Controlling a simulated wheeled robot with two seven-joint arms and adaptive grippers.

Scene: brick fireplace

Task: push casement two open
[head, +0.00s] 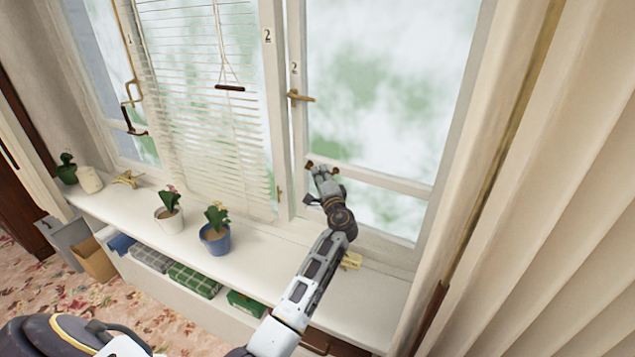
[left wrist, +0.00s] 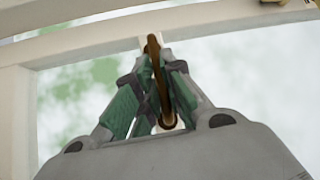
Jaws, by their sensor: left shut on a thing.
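Casement two (head: 391,90) is the right-hand window sash, with a white frame and a "2" label on its left edge. A brass handle (head: 300,97) sticks out from its left stile, pointing right. My left gripper (head: 318,168) is at the lower cross rail near the left corner of the sash. In the left wrist view, its green-padded fingers (left wrist: 155,98) are shut on a brown looped metal piece (left wrist: 153,48) at the white rail. How that piece is fixed is partly hidden by the fingers. My right gripper is not in view.
A white sill (head: 255,250) runs below, with a blue flowerpot (head: 215,240) and a white flowerpot (head: 169,220). A small yellow object (head: 351,260) lies by my arm. A blind (head: 200,100) covers the middle pane. Curtains (head: 560,200) hang at right.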

